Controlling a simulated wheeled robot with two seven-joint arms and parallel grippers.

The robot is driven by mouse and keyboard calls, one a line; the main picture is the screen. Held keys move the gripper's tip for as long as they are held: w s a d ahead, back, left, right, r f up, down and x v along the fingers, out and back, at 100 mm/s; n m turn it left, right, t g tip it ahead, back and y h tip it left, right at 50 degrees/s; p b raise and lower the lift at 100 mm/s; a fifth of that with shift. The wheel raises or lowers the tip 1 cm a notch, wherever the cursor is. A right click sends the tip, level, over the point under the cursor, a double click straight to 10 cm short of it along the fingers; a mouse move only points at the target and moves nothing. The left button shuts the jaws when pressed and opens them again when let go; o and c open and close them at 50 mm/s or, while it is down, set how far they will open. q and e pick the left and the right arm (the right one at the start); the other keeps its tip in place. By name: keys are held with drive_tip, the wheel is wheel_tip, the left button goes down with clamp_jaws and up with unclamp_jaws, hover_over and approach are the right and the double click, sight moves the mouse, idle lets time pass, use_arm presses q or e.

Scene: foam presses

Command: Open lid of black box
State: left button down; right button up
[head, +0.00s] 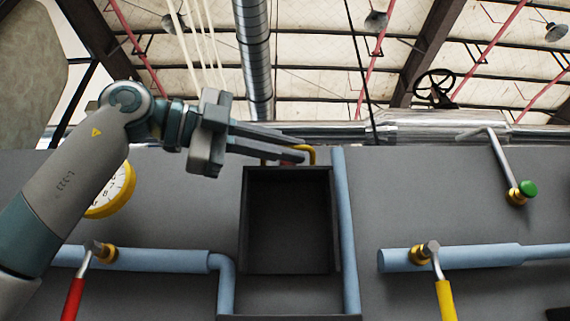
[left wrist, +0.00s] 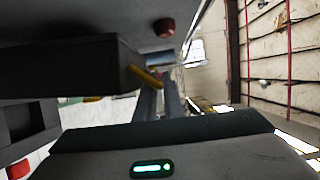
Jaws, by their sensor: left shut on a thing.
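The black box (head: 252,220) is on the grey wall in the middle of the head view, showing a dark square face with a raised rim. I cannot tell whether that square is the lid or the inside. A yellow handle (head: 314,151) is at its top edge; it also shows in the left wrist view (left wrist: 146,77). My left gripper (head: 298,152) reaches in from the left above the box, its long fingers shut on the yellow handle. The fingers hide part of the handle. My right gripper is not in view.
Blue pipes (head: 347,240) run close beside the box. A yellow-rimmed gauge (head: 122,190) is partly behind my left arm. Valves with red (head: 73,300), yellow (head: 446,300) and green (head: 528,188) handles stick out from the wall. A dark handwheel (head: 434,88) stands above.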

use_arm(q)
drive_tip(key=shift+w, duration=0.2)
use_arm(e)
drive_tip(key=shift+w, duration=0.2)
use_arm(q)
drive_tip(key=c, duration=2.2)
unclamp_jaws()
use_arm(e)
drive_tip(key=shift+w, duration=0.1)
use_arm(q)
drive_tip(key=shift+a, duration=0.15)
